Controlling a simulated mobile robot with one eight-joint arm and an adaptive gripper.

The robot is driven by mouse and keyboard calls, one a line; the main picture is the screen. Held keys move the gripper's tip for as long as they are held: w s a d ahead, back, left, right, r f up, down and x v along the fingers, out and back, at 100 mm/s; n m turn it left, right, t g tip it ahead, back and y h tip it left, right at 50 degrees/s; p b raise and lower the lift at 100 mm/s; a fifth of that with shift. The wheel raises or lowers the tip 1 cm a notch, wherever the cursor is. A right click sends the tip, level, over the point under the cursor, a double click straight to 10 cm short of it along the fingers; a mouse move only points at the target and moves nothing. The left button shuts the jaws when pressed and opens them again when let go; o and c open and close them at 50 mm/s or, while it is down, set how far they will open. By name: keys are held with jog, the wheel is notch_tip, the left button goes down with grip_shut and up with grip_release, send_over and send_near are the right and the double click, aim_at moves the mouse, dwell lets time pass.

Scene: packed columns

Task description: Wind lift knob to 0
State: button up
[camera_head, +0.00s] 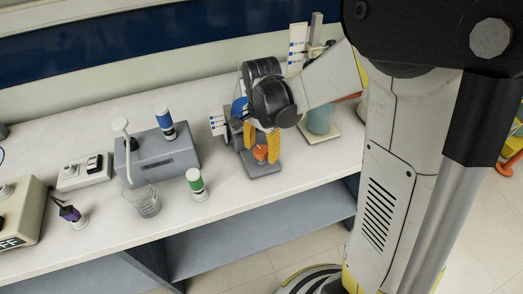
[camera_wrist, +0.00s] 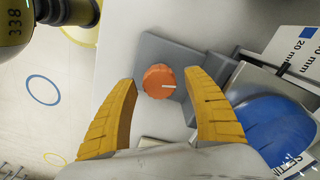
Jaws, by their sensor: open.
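The lift knob is a round orange knob (camera_head: 260,153) on the front of a grey base (camera_head: 265,171). In the wrist view the knob (camera_wrist: 158,85) shows a white pointer line directed to the right. My gripper (camera_head: 262,151) is open at the knob, with one yellow finger to either side. In the wrist view the open fingertips (camera_wrist: 161,78) flank the knob, with gaps on both sides. A blue rounded part (camera_wrist: 273,134) and a white scale card marked 20 mm (camera_wrist: 296,55) stand behind the knob. The card's reading is unclear.
A beaker on a stand (camera_head: 320,118) is right of the device. To the left are a green-banded vial (camera_head: 196,184), a glass beaker (camera_head: 147,204) and a grey box (camera_head: 165,160). The bench's front edge (camera_head: 215,215) is close to the base.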

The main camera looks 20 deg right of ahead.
jog(key=c, duration=1.2)
jog(key=shift+n, duration=0.3)
jog(key=n, duration=1.1)
jog(key=shift+a+n, duration=0.1)
jog(key=shift+n, duration=0.3)
jog(key=n, duration=0.5)
jog(key=shift+n, duration=0.3)
jog(key=n, duration=0.5)
jog(key=shift+a+n, duration=0.1)
jog(key=shift+n, duration=0.3)
